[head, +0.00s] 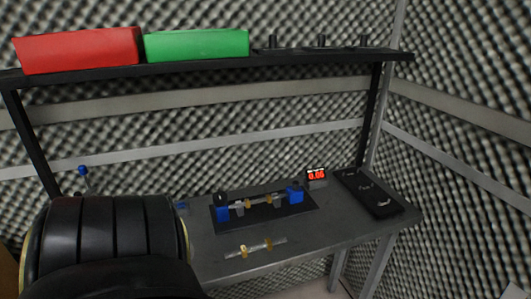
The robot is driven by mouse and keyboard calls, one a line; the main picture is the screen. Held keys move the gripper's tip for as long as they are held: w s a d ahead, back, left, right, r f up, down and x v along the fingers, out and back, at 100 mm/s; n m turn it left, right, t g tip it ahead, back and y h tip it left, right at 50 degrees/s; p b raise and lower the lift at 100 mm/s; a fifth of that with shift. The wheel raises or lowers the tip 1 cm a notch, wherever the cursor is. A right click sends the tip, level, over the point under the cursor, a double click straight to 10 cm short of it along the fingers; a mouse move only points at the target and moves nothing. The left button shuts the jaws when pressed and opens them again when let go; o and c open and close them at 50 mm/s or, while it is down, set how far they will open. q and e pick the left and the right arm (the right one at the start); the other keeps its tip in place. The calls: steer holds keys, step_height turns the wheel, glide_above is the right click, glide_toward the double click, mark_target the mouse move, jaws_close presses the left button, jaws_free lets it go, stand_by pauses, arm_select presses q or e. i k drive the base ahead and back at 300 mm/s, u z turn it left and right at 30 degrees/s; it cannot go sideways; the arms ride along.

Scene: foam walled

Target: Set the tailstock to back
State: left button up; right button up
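A small bench fixture with a black base plate (262,219) stands on the grey workbench. It has a blue block (222,208) at its left end and another blue block (295,193) at its right end. A shaft with brass-coloured parts (268,199) lies between them. Which block is the tailstock, and its exact setting, I cannot tell at this size. A second shaft with brass-coloured collars (256,248) lies loose on the bench in front of the fixture. Neither of my grippers is in view; a large black part of mine covers the lower left.
A red digital readout (316,176) stands behind the fixture's right end. A black tray (376,194) with small parts lies at the bench's right end. Red (78,49) and green (196,44) bins sit on the shelf (330,58) above. The front right bench top is clear.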

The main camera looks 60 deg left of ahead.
mark_target(294, 194)
steer(key=u, duration=1)
